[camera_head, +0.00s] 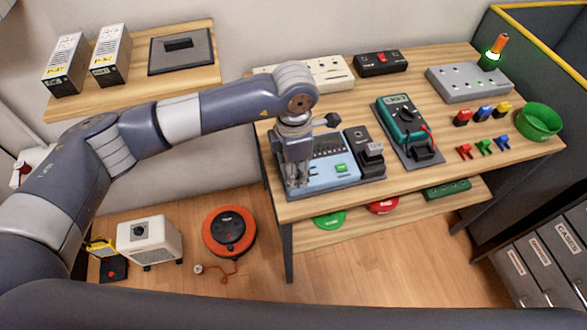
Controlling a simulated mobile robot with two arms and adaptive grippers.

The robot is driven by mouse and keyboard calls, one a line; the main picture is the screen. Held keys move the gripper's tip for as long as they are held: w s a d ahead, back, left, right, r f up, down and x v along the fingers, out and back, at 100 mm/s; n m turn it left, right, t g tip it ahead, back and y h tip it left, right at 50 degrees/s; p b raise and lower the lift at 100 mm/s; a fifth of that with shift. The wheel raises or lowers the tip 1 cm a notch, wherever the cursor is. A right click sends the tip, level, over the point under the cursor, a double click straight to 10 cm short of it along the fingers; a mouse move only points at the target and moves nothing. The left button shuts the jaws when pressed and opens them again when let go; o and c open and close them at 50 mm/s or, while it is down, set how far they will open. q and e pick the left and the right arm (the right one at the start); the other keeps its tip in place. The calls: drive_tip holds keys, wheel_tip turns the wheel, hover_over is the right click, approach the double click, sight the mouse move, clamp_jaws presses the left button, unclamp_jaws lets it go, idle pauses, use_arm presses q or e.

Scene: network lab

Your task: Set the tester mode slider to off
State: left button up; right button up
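A light-blue device (328,176), which looks like the tester, sits on a dark base at the front left of the wooden workbench. It has a dark panel and a green button (341,168). My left gripper (297,190) points down over its left part, close to its surface. The gripper covers that part of the device, and I cannot make out a mode slider or its position. Whether the fingers touch anything, or how far apart they are, is too small to tell. My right gripper is not in view.
A teal multimeter (401,118) and a black module with a grey block (371,152) stand right of the device. Farther right are a grey box (468,85), coloured clips and a green bowl (538,121). The bench's front edge (430,175) is mostly clear.

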use_arm(q)
wheel_tip(320, 180, up, 11)
drive_tip(key=shift+r, duration=0.2)
idle(0.5)
